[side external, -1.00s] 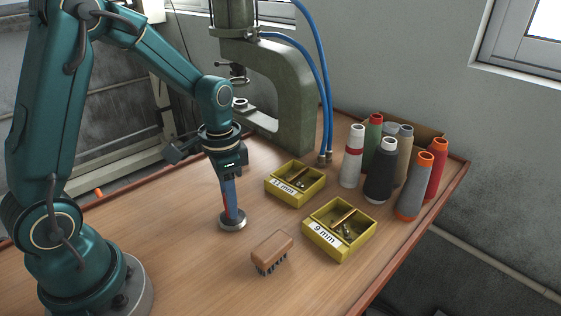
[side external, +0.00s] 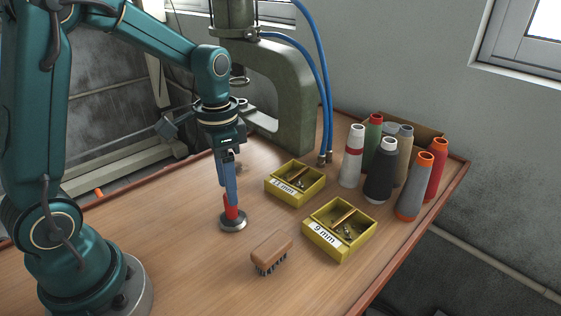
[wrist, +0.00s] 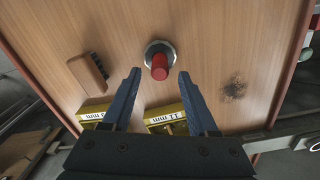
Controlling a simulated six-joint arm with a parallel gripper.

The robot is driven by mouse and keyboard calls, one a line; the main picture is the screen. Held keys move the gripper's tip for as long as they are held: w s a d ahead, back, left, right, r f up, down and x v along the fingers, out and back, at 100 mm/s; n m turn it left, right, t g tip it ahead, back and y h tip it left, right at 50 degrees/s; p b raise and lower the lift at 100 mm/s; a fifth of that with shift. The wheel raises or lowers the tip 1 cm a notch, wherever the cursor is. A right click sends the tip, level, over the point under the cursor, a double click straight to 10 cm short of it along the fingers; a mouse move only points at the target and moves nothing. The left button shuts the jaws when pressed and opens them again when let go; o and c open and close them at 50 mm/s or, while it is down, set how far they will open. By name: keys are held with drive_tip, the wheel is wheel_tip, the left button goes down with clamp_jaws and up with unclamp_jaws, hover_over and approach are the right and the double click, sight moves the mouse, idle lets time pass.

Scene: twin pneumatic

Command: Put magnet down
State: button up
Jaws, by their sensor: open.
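The magnet (side external: 232,219) has a red handle on a round grey metal base and stands upright on the wooden table. It also shows in the wrist view (wrist: 160,66), with its handle pointing toward the camera. My gripper (side external: 229,196) is just above the magnet in the side view, its blue fingers partly overlapping the handle there.
A wooden brush (side external: 272,252) lies in front of the magnet. Two yellow boxes, marked 11 mm (side external: 294,184) and 9 mm (side external: 340,229), stand to the right. Several thread cones (side external: 381,170) stand at the back right. A green press (side external: 290,90) stands behind.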

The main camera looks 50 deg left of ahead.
wheel_tip(320, 180, up, 7)
drive_tip(key=shift+f, duration=0.1)
drive_tip(key=s+d+r+n+t, duration=0.1)
drive_tip(key=s+d+n+t, duration=0.2)
drive_tip(key=s, duration=0.7)
drive_tip(key=d+t, duration=0.2)
drive_tip(key=shift+d+r+n+t, duration=0.15)
drive_tip(key=shift+d+n+t, duration=0.05)
drive_tip(key=shift+n+t, duration=0.1)
idle(0.3)
